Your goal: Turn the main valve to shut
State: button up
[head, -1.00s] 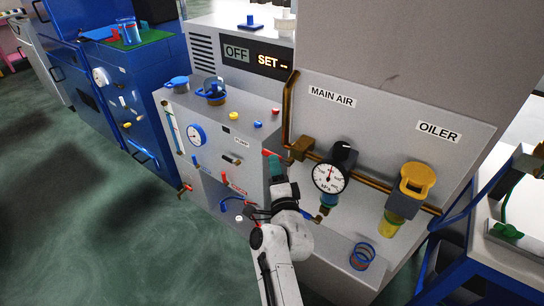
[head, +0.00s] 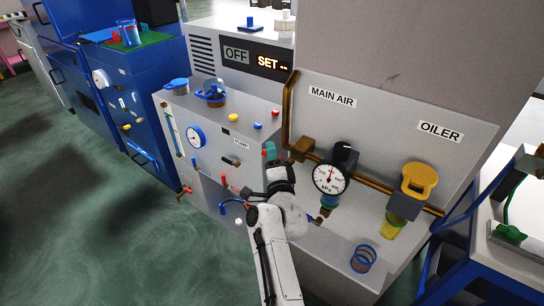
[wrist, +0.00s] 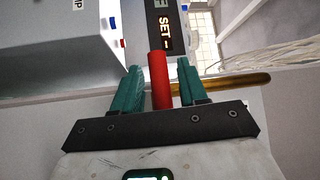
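The main valve's brass body (head: 301,147) sits on the pipe below the MAIN AIR label (head: 332,97). Its red handle (wrist: 159,82) stands between my two green fingers in the wrist view, with narrow gaps seeming to show on both sides. In the head view my gripper (head: 271,151) is just left of the brass body, and the handle is mostly hidden by it. My gripper is open around the handle; contact is not visible.
A brass pipe (head: 372,184) runs along the panel behind. A pressure gauge (head: 331,178) and a yellow-topped oiler (head: 419,180) stand to the right. A grey unit with a blue-rimmed gauge (head: 196,136) and several knobs is close on the left.

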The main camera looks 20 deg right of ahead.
grip_shut()
